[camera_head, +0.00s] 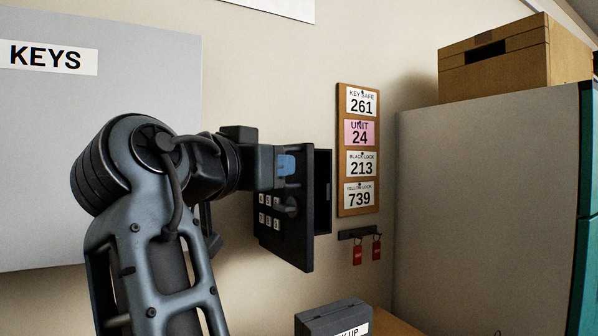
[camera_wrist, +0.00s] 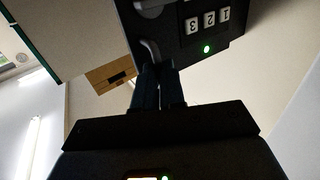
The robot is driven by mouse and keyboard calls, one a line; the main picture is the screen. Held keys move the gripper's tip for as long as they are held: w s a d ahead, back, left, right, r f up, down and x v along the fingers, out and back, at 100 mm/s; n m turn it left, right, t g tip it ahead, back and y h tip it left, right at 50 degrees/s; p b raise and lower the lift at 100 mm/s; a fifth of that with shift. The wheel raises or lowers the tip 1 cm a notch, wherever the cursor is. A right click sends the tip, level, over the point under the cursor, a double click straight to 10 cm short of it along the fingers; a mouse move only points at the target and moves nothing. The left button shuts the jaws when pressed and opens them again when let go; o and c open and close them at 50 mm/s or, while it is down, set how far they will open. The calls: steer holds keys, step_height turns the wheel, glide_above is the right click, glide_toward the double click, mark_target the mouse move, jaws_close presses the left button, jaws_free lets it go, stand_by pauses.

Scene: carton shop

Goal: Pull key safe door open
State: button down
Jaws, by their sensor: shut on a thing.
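The key safe (camera_head: 323,190) is a dark box on the wall. Its dark door (camera_head: 292,242) stands partly open, swung out from the box, with a dark gap at its right side. The door carries white number keys (camera_head: 268,208) and a grey knob (camera_head: 287,205). In the wrist view the door (camera_wrist: 178,48) shows number keys, a lit green light (camera_wrist: 207,49) and a curved grey handle (camera_wrist: 151,50). My gripper (camera_head: 286,165) is at the upper part of the door. In the wrist view its fingers (camera_wrist: 158,82) are shut on the handle; their tips are partly hidden.
A corkboard (camera_head: 358,208) with number cards hangs right of the safe, above a rack with red-tagged keys (camera_head: 366,250). A grey cabinet (camera_head: 480,190) with a carton (camera_head: 500,65) stands at right. A grey KEYS panel (camera_head: 130,60) is at left; a dark box (camera_head: 325,318) sits below.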

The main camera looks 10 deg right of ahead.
steer(key=shift+w+a, duration=0.25)
steer(key=shift+a, duration=0.75)
steer(key=c, duration=1.5)
jaws_free()
steer(key=shift+w+f, duration=0.1)
steer(key=shift+w, duration=0.1)
steer(key=shift+o, duration=1.4)
steer(key=shift+s, duration=0.1)
steer(key=shift+s, duration=0.15)
steer(key=b+v, duration=0.1)
steer(key=v, duration=0.6)
steer(key=shift+s+a+b, duration=0.2)
steer(key=shift+b, duration=0.2)
